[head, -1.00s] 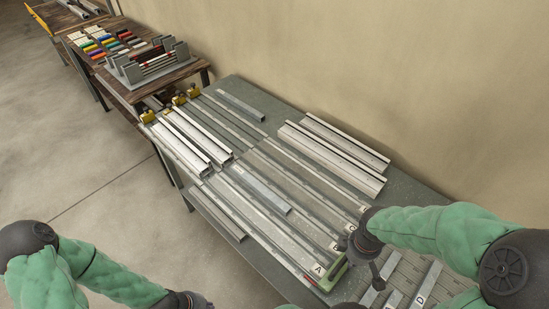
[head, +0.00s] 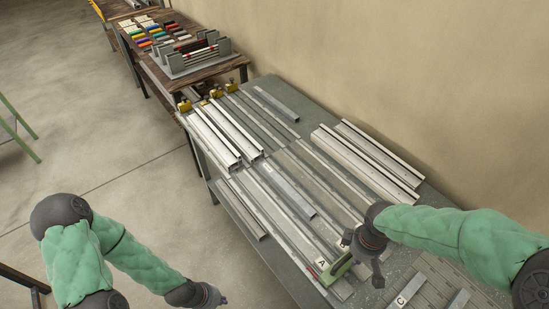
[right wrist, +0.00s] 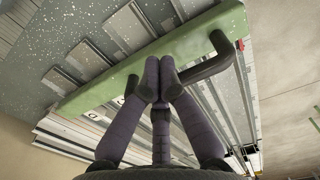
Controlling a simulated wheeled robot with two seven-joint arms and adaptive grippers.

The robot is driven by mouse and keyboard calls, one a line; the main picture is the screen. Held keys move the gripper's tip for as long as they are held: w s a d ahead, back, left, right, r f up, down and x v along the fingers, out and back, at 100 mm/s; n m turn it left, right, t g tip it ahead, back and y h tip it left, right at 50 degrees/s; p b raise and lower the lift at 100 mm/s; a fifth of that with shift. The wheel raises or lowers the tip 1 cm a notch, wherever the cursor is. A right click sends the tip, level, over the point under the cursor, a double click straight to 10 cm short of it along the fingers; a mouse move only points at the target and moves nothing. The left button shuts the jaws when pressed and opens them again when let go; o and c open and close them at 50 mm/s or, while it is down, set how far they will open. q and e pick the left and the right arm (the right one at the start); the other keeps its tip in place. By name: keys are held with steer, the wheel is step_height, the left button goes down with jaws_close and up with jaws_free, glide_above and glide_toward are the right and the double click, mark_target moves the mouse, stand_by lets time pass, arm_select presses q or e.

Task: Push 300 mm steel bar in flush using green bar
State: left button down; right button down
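The green bar (head: 339,267), with a dark handle, lies across the near ends of the rails by label A. It also spans the right wrist view (right wrist: 150,62). My right gripper (head: 374,275) is shut on its handle (right wrist: 212,66), and the fingertips (right wrist: 158,80) meet there. Several steel bars lie in or beside the rails. A short grey one (head: 291,192) lies between the rails in the middle of the bench; I cannot tell which is the 300 mm bar. My left gripper (head: 216,298) is at the bottom left, away from the bench; its fingers are too small to read.
The grey-green bench (head: 275,262) runs away from me along the wall. Yellow clamps (head: 217,92) stand at the far rail ends. Pale profiles (head: 368,158) lie on the right. A wooden table (head: 165,75) with coloured blocks and a rack stands beyond.

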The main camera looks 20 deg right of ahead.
steer(key=w+a, duration=0.5)
steer(key=w, duration=0.8)
steer(key=w+a+p, duration=0.1)
steer(key=w+a, duration=0.5)
steer(key=w, duration=0.8)
steer(key=w+a+p, duration=0.1)
steer(key=w+a, duration=0.4)
steer(key=w, duration=0.8)
steer(key=shift+w+a, duration=0.2)
steer(key=shift+a, duration=0.1)
stand_by(2.7)
steer(key=shift+w+a, duration=0.2)
steer(key=shift+w, duration=0.2)
stand_by(0.6)
